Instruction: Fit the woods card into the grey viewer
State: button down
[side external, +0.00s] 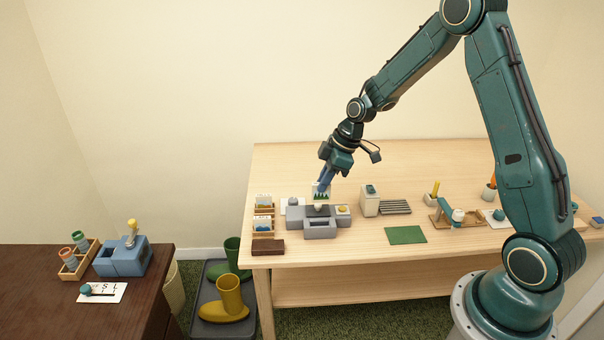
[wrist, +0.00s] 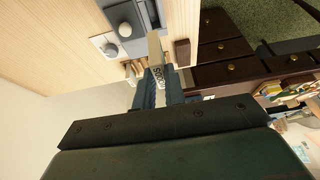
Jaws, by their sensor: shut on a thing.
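A wooden rack (side external: 263,233) with several cards stands left of the viewer, with a dark brown block (side external: 268,246) in front. A cream box (side external: 369,201), a slatted grey piece (side external: 395,207) and a green mat (side external: 405,235) lie to the right. The table's back strip is clear.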

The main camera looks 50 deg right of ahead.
jog(key=shift+f, duration=5.3)
jog(key=shift+f, duration=0.15)
jog(key=c, duration=1.5)
grip_release()
jog(key=v, duration=1.2)
jog(key=shift+r, duration=0.2)
